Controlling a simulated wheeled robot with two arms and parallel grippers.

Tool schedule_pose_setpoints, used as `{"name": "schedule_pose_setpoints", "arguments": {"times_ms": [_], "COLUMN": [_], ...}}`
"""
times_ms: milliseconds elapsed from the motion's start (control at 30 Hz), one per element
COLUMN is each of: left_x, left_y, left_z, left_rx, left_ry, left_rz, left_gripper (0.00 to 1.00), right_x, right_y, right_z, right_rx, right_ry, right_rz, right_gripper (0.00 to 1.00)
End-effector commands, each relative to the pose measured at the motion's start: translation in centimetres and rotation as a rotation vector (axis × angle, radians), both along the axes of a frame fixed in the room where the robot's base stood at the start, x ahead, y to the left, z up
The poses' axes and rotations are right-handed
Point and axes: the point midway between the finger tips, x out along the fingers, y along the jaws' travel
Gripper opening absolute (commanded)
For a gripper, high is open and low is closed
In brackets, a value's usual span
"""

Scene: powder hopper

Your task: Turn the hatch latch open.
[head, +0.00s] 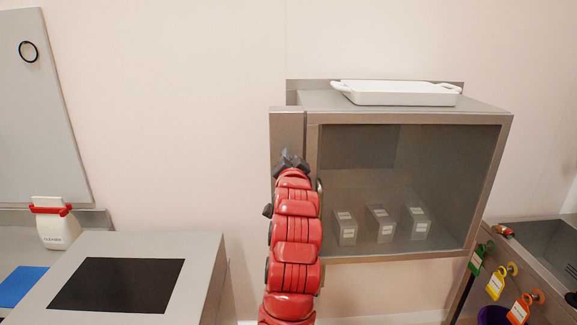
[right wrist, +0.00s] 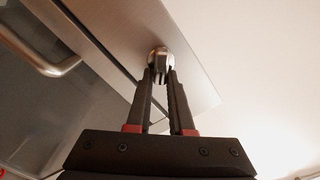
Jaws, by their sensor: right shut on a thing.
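The hatch latch (right wrist: 159,54) is a small rounded metal knob on a flat metal panel, seen in the right wrist view. My right gripper (right wrist: 160,78) is shut on the latch, with its two dark fingertips on either side of it. In the head view my right gripper (head: 290,160) is in front of the narrow left panel (head: 287,125) of a metal cabinet and hides the latch. The cabinet has a glass-fronted hatch (head: 400,160) that looks closed. Its bar handle (right wrist: 45,66) shows at the left in the right wrist view. My left gripper is not in view.
A white tray (head: 400,98) lies on the cabinet. Three grey boxes (head: 380,226) stand behind the glass. A grey unit with a black top panel (head: 117,285) and a white-and-red bottle (head: 57,230) stand left. Coloured tags (head: 496,284) hang at the lower right.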

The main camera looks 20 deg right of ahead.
Motion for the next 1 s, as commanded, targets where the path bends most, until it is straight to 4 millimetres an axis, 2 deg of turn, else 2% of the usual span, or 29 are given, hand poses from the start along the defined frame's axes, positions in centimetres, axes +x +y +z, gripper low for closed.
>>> {"name": "schedule_pose_setpoints", "arguments": {"times_ms": [200, 600, 1000], "left_x": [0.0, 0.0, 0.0], "left_y": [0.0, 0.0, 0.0], "left_z": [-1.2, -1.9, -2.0], "left_rx": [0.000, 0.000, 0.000], "left_ry": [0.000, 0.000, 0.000], "left_rz": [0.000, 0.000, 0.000], "left_gripper": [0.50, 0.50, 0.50], "right_x": [0.0, -0.1, -0.1], "right_y": [-0.2, -0.5, -0.5], "right_z": [-0.4, -0.9, -1.1], "right_rx": [0.197, 0.544, 0.763], "right_ry": [-0.058, -0.156, -0.219], "right_rz": [0.000, -0.001, 0.000], "right_gripper": [0.00, 0.00, 0.00]}}
